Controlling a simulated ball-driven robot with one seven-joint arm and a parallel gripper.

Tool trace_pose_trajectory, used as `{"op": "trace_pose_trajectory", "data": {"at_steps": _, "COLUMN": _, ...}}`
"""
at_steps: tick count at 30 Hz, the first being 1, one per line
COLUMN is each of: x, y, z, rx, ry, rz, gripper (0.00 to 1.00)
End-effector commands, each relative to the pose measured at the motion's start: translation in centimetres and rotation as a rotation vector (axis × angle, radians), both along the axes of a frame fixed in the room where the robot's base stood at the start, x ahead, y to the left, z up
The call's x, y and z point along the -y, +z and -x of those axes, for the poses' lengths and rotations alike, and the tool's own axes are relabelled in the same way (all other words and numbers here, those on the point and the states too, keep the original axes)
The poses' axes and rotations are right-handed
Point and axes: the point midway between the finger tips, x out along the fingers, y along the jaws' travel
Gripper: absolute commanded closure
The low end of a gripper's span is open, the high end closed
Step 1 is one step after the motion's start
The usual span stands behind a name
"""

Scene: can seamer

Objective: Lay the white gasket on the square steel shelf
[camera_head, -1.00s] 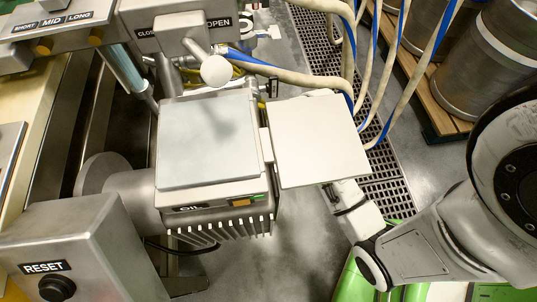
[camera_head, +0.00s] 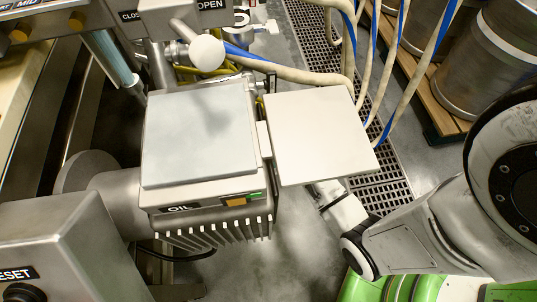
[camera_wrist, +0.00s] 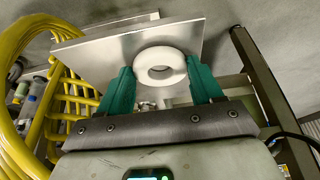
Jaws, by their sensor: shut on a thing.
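The white gasket (camera_wrist: 145,66) is a thick ring between the green fingers of my gripper (camera_wrist: 160,80), which are shut on it. The square steel shelf (camera_head: 320,135) is a flat pale plate to the right of the oil unit in the head view. My arm comes in from the right and its end passes under the shelf's front edge, so the gripper and gasket are hidden there. In the wrist view the shelf (camera_wrist: 110,50) shows behind the gasket as a tilted plate. I cannot tell the gap between gasket and shelf.
The oil unit (camera_head: 200,205) with a grey square top stands left of the shelf. A lever with a round knob (camera_head: 208,52) rises behind it. Hoses (camera_head: 385,70) hang behind the shelf. Yellow coiled hose (camera_wrist: 25,145) is at left in the wrist view.

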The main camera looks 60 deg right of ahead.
Motion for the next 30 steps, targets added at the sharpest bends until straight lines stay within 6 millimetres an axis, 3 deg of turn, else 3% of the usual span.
{"op": "trace_pose_trajectory", "data": {"at_steps": 2, "x": 0.0, "y": -0.2, "z": 0.0, "rx": -0.001, "ry": 0.000, "rz": -0.001, "gripper": 0.64}}
{"op": "trace_pose_trajectory", "data": {"at_steps": 3, "x": 0.0, "y": -0.2, "z": 0.0, "rx": -0.001, "ry": 0.000, "rz": -0.001, "gripper": 0.34}}
{"op": "trace_pose_trajectory", "data": {"at_steps": 11, "x": 0.0, "y": -0.2, "z": 0.0, "rx": 0.000, "ry": 0.000, "rz": 0.000, "gripper": 0.09}}
{"op": "trace_pose_trajectory", "data": {"at_steps": 20, "x": 0.0, "y": 0.2, "z": 0.0, "rx": 0.000, "ry": 0.000, "rz": 0.000, "gripper": 0.09}}
{"op": "trace_pose_trajectory", "data": {"at_steps": 23, "x": 0.3, "y": 1.2, "z": 0.3, "rx": 0.000, "ry": -0.001, "rz": 0.000, "gripper": 0.09}}
{"op": "trace_pose_trajectory", "data": {"at_steps": 30, "x": 1.4, "y": 5.7, "z": 1.7, "rx": 0.001, "ry": -0.002, "rz": 0.001, "gripper": 0.09}}
